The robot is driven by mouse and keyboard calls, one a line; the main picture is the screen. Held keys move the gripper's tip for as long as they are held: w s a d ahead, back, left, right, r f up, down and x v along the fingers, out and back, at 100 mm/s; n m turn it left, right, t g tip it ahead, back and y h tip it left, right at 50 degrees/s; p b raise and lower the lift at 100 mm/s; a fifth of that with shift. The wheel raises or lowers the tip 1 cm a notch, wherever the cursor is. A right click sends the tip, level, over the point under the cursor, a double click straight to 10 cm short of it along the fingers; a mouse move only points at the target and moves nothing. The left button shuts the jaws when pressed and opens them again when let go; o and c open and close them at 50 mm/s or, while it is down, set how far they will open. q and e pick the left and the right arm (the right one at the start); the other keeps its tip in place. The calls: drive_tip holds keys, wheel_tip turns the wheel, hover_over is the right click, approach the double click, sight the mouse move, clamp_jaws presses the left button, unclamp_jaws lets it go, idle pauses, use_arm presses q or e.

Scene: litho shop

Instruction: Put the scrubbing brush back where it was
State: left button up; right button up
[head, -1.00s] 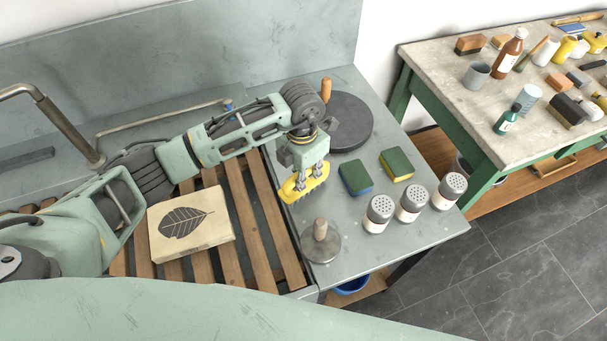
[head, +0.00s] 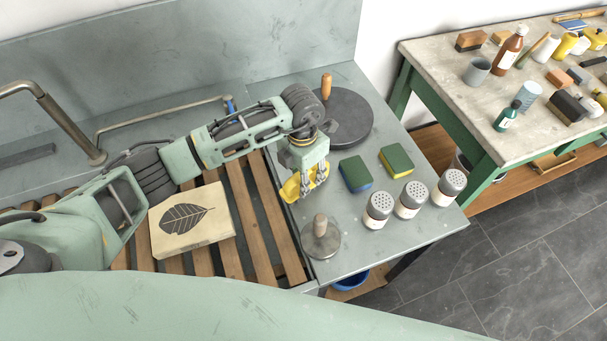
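The yellow scrubbing brush (head: 289,189) is at my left gripper (head: 306,193), at the right edge of the slatted sink area. The gripper points down. Its fingers are in front of the brush and appear shut on it; they hide part of it. I cannot tell whether the brush touches the surface below. My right gripper is not in view.
A round metal weight with a wooden knob (head: 320,240) stands just in front. Two sponges (head: 355,174) (head: 397,161), several shakers (head: 411,199) and a dark round disc (head: 347,118) are right. A leaf-printed stone (head: 190,222) lies on the slats. Grey counter shows between them.

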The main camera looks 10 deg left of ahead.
use_arm(q)
drive_tip(key=shift+r, duration=0.2)
drive_tip(key=shift+w+r, duration=0.1)
drive_tip(key=shift+r, duration=0.15)
wheel_tip(320, 180, up, 11)
drive_tip(key=b, duration=0.3)
drive_tip(key=shift+a+f, duration=0.1)
drive_tip(key=shift+f, duration=0.1)
drive_tip(key=shift+r, duration=0.4)
drive_tip(key=shift+f, duration=0.1)
